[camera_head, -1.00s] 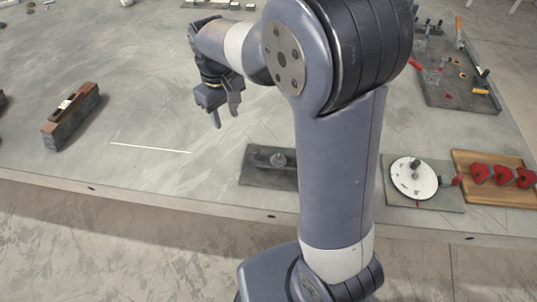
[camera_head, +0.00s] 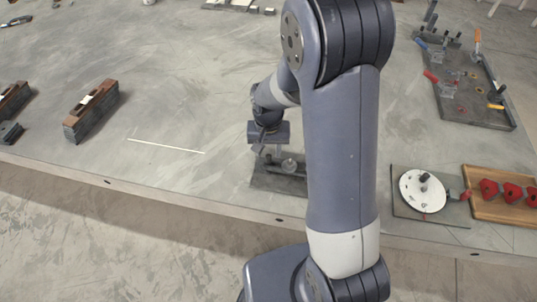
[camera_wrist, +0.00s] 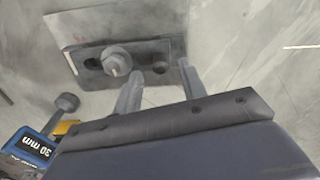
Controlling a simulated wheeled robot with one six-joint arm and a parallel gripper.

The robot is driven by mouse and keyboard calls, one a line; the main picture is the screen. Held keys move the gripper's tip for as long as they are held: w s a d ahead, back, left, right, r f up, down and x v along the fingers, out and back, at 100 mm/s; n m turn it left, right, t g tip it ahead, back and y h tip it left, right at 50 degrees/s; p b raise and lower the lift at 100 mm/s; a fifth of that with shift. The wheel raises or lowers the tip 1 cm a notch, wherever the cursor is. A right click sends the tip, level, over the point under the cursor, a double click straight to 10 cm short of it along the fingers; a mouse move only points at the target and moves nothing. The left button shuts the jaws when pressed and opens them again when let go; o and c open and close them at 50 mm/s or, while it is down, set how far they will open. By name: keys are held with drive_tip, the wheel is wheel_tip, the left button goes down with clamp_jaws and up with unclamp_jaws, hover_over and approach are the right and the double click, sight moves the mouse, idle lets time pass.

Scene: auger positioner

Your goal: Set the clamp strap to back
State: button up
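A dark base plate (camera_head: 262,183) lies near the table's front edge in the head view, partly hidden by my arm. In the wrist view the plate (camera_wrist: 172,22) carries a dark slotted bar (camera_wrist: 140,64), which looks like the clamp strap. A round grey knob with a stud (camera_wrist: 117,60) sits on it, between a slot on the left and a round hole on the right. The knob also shows in the head view (camera_head: 289,165). My gripper (camera_wrist: 160,86) is open and empty, its fingers apart beside the bar's near side. In the head view my gripper (camera_head: 272,150) is over the plate.
A white disc fixture (camera_head: 416,196) and a wooden board with red knobs (camera_head: 490,208) stand to the right. A toggle-clamp plate (camera_head: 478,105) is behind them. A brown-topped block (camera_head: 90,112) stands left. A "30 mm" labelled item (camera_wrist: 33,147) is at lower left.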

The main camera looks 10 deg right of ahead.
sight(268, 156)
drive_tip(key=shift+f, duration=1.7)
drive_tip(key=shift+c, duration=0.2)
clamp_jaws()
